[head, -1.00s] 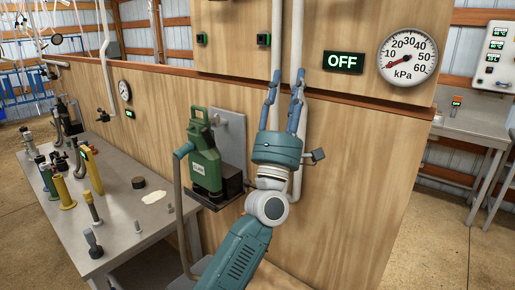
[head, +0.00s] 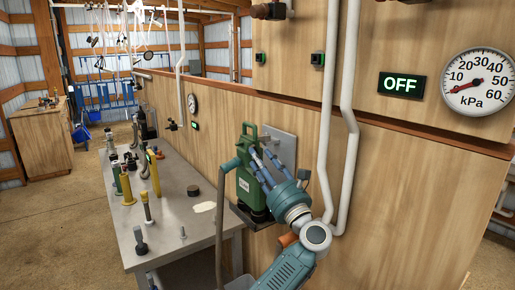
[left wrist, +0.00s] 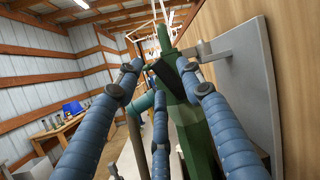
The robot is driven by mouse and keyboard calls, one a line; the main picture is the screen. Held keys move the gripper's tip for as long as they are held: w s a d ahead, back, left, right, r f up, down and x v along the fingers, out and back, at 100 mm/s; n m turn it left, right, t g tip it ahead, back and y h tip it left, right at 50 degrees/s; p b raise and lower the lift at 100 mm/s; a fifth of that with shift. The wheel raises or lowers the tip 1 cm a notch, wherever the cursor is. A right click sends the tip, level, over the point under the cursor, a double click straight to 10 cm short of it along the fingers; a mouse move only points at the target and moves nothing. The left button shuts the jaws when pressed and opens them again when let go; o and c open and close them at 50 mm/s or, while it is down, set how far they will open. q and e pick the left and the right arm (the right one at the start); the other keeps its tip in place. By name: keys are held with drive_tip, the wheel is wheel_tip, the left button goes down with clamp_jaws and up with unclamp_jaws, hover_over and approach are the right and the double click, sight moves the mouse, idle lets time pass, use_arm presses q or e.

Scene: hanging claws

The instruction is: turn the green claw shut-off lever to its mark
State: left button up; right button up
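My left gripper (head: 262,156) points up and left in the head view, in front of the green wall unit (head: 249,133). Several small claws hang from hoses (head: 137,22) far off at the upper left. They are too small to pick out a green one, its shut-off lever or its mark. My right gripper is not in view.
A grey bench (head: 168,243) with several upright tools runs along the wooden wall (head: 400,190). White pipes (head: 350,150) stand right of my gripper. Floor (head: 85,205) left of the bench is open.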

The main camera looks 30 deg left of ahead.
use_arm(q)
drive_tip(key=x, duration=0.3)
drive_tip(key=shift+p, duration=0.4)
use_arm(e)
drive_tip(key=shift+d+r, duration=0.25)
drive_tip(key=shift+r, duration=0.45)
use_arm(q)
drive_tip(key=shift+c, duration=0.5)
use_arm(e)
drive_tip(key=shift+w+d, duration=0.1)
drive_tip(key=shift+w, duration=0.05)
